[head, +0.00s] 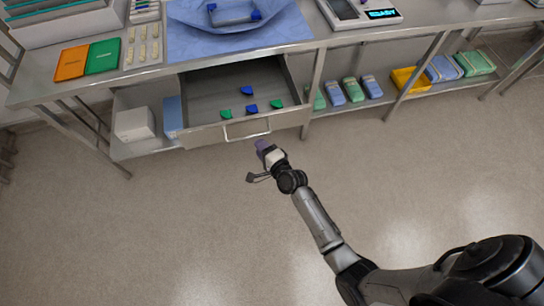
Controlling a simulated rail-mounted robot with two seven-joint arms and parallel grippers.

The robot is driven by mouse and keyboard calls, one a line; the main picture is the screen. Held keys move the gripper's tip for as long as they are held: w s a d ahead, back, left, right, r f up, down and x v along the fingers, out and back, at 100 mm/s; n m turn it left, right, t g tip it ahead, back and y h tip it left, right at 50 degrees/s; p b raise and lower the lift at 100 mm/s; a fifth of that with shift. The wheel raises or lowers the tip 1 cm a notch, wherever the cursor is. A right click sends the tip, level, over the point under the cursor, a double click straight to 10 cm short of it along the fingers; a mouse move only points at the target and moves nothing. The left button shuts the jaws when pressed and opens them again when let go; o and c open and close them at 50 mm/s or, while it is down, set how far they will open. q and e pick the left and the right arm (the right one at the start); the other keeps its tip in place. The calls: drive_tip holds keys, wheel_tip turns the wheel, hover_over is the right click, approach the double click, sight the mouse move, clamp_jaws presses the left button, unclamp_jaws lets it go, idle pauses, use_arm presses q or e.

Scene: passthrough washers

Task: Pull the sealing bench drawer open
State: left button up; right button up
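The sealing bench drawer (213,136) stands pulled out from under the metal bench top, and its inside shows. Its bar handle (247,129) is on the front panel. Small blue and green pieces (251,108) lie on the drawer's floor. My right gripper (262,147) is just in front of and below the handle, a little to its right. A purple part shows at its tip. I cannot tell whether its fingers are apart or touch the handle. My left gripper is not in view.
On the bench top (143,77) are a blue wrap (240,40), an orange booklet (71,62), a green booklet (103,56) and a device with a lit display (382,14). The lower shelf holds a white box (134,124) and wrapped packs (352,89). The floor in front is clear.

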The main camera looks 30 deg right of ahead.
drive_tip(key=s+r, duration=0.1)
drive_tip(key=s, duration=0.5)
drive_tip(key=shift+s+d+r+p, duration=0.15)
drive_tip(key=shift+s+d+p, duration=0.05)
drive_tip(key=shift+p, duration=0.25)
